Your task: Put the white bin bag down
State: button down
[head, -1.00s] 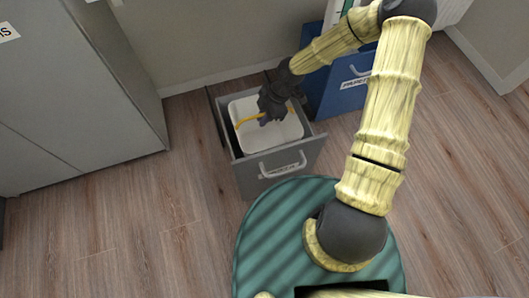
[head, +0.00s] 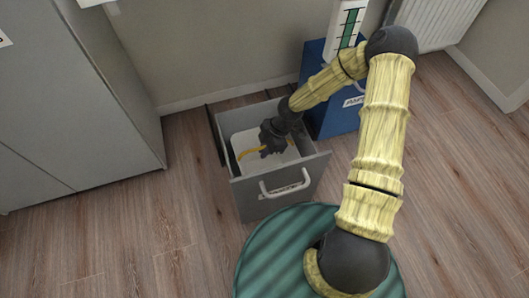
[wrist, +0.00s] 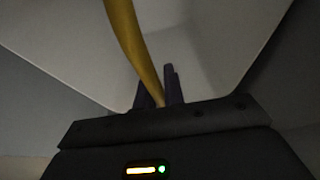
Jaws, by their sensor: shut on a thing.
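The white bin bag (head: 246,139) is inside the open grey drawer (head: 271,200), with the drawer walls around it. Its yellow band (head: 248,153) rises in a curve to my gripper (head: 268,150). In the wrist view the yellow band (wrist: 133,48) runs down between the two dark fingers of my gripper (wrist: 158,90), which are shut on it. Pale surfaces fill most of that view. My gripper is low in the drawer and hides part of the bag. I cannot tell whether the bag rests on the drawer floor.
A blue bin (head: 331,115) stands right behind the drawer, close to my arm. A grey cabinet (head: 90,110) stands at the left. A radiator (head: 450,22) is at the upper right. Wooden floor (head: 150,235) is clear left of the drawer.

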jog(key=shift+f, duration=0.7)
jog(key=c, duration=1.5)
grip_release()
jog(key=shift+s, duration=0.1)
jog(key=shift+r, duration=0.1)
jog(key=p+v, duration=0.2)
jog(key=v, duration=0.2)
jog(key=p+v, duration=0.2)
jog(key=v, duration=0.2)
jog(key=p+v, duration=0.3)
jog(key=v, duration=0.1)
jog(key=shift+a, duration=0.35)
jog(key=shift+d+r, duration=0.35)
jog(key=shift+r, duration=0.2)
